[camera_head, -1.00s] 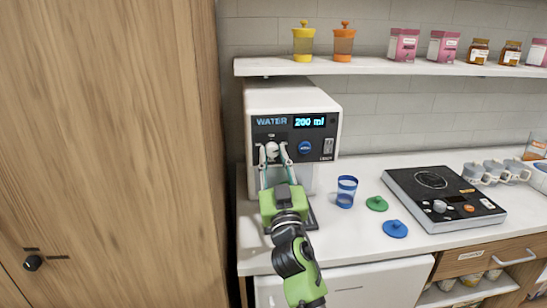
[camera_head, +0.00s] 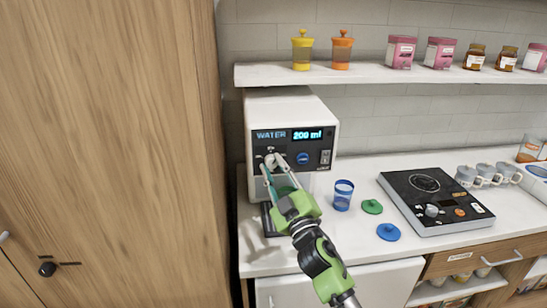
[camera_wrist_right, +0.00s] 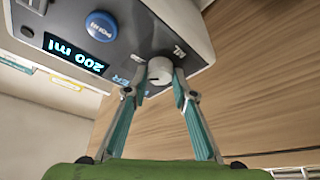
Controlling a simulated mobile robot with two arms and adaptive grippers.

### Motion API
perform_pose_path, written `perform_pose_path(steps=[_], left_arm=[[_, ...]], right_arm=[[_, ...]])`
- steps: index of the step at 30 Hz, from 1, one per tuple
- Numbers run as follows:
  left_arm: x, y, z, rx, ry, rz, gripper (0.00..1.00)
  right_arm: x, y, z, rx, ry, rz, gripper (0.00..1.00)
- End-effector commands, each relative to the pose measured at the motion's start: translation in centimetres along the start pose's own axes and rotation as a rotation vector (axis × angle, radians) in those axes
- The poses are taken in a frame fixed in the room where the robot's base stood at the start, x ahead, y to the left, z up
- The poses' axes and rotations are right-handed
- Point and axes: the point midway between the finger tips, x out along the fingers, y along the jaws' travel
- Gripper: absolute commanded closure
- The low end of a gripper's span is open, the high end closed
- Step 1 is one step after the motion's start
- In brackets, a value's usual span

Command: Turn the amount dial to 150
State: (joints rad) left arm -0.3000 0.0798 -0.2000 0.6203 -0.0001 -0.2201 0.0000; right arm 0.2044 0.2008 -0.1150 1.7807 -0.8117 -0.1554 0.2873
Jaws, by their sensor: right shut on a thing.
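The white water dispenser (camera_head: 290,108) stands on the counter against the wall. Its display (camera_head: 307,135) reads 200 ml; in the right wrist view the display (camera_wrist_right: 75,53) appears rotated and reads the same. The amount dial (camera_wrist_right: 160,71) is a pale round knob on the dark front panel, left of the blue button (camera_head: 303,158). My right gripper (camera_head: 272,162) reaches up to the dial with its fingertips closed on the knob's two sides; the fingers partly cover it in the head view. My left gripper is not in view.
A blue cup (camera_head: 343,195) stands right of the dispenser, near a green lid (camera_head: 372,207) and a blue lid (camera_head: 388,232). A black hotplate (camera_head: 420,190) is further right. A shelf (camera_head: 380,74) with jars runs above. A wooden cabinet (camera_head: 110,130) borders the left.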

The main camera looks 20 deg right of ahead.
Motion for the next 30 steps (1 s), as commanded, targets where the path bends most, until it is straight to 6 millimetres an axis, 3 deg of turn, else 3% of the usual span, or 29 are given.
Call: perform_pose_path(steps=[1, 15, 30], left_arm=[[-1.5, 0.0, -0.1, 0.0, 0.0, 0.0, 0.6], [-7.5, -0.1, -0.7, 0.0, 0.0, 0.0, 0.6], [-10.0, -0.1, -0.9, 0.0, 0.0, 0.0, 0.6]], right_arm=[[0.2, 0.5, -0.5, -0.046, -0.001, -0.021, 0.97], [0.2, 0.6, -0.4, -0.416, 0.0, -0.174, 0.97], [0.1, 0.3, -0.1, -0.58, -0.001, -0.242, 0.97]])
